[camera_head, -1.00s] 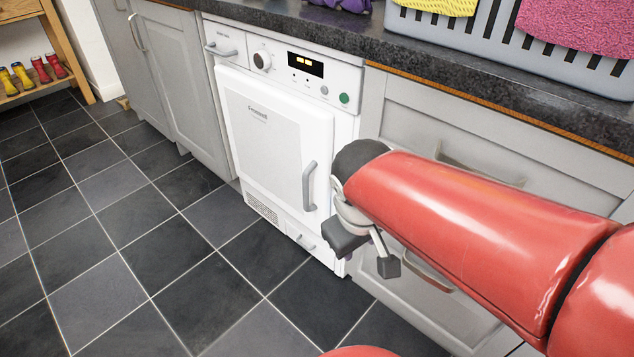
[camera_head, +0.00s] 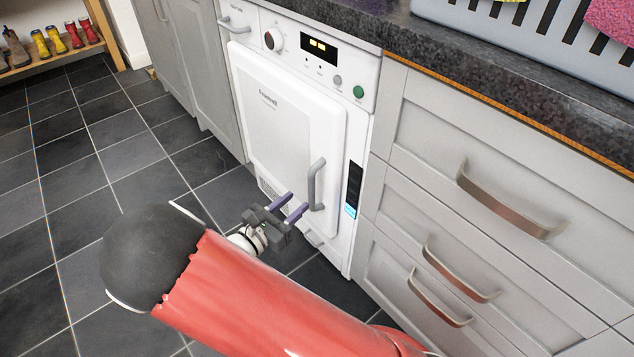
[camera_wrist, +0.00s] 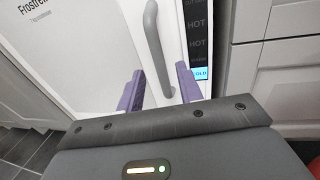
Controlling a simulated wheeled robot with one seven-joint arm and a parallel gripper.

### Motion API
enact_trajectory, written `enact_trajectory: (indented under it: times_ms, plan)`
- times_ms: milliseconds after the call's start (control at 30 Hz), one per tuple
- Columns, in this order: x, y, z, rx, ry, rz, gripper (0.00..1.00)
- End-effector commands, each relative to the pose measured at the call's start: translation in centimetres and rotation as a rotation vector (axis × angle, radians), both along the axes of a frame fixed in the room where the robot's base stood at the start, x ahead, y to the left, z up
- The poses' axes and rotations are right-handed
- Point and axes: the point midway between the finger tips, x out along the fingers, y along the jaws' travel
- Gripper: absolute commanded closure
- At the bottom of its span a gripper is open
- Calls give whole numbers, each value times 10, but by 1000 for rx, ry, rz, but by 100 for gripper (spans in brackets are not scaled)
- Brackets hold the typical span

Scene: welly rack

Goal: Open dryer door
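The white dryer (camera_head: 290,130) is built in under the dark worktop. Its door (camera_head: 285,125) looks shut, with a grey vertical bar handle (camera_head: 314,185) near the right edge. The door handle also shows in the wrist view (camera_wrist: 155,45). My gripper (camera_head: 297,201) is open, its two purple fingers pointing at the lower part of the handle. In the wrist view my gripper (camera_wrist: 158,85) has the handle's lower end between its fingers. Whether the fingertips reach around the bar or stop short is hard to tell.
A strip with HOT and COLD labels (camera_head: 353,188) is right of the door. Grey drawers (camera_head: 480,150) with metal handles stand on the right. Grey cupboards (camera_head: 185,60) are on the left. The tiled floor (camera_head: 150,170) before the dryer is clear. A boot rack (camera_head: 60,55) stands far left.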

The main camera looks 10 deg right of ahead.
Motion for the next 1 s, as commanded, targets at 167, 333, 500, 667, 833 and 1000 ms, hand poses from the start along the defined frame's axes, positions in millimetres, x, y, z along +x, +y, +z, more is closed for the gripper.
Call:
enact_trajectory:
  times_ms: [167, 333, 500, 667, 833, 1000]
  plan:
    - [12, -8, -1, -18, 0, 14, 64]
    - [32, -29, -1, -18, -1, 12, 64]
    - [48, -44, -1, -16, 0, 12, 64]
    - [55, -51, -1, -15, 1, 13, 64]
    - [56, -51, -1, -15, 1, 14, 64]
    - [56, -51, -1, -14, 0, 13, 76]
